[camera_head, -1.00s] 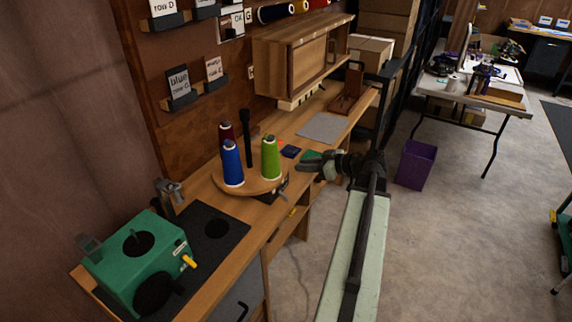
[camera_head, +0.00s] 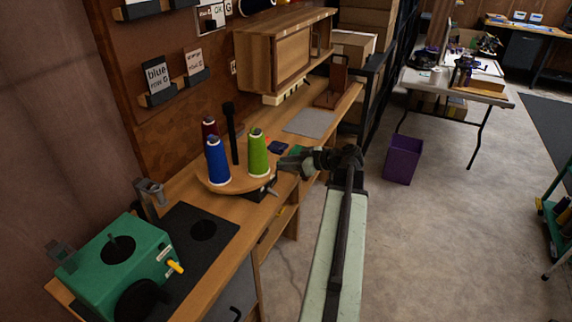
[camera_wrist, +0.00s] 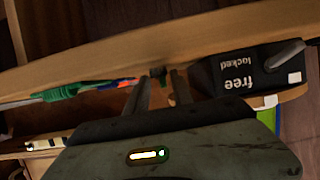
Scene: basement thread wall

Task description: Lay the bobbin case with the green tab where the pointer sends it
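My gripper (camera_head: 284,163) is at the right side of the round wooden turntable (camera_head: 208,186), near the bench edge. In the wrist view my gripper (camera_wrist: 157,82) has its fingers apart. A small dark thing (camera_wrist: 158,72) shows between or just beyond the tips; I cannot tell whether they touch it. A black block marked "free" and "locked" (camera_wrist: 240,75) with a grey lever (camera_wrist: 285,53) shows to the right. Something green (camera_wrist: 62,91) lies to the left, too indistinct to name. I cannot make out the bobbin case with the green tab, nor be sure of the pointer.
A grey mat (camera_head: 310,122) lies farther along. A green machine (camera_head: 118,265) stands front left. Wall cards read "blue" (camera_head: 155,75) and "orange" (camera_head: 194,62).

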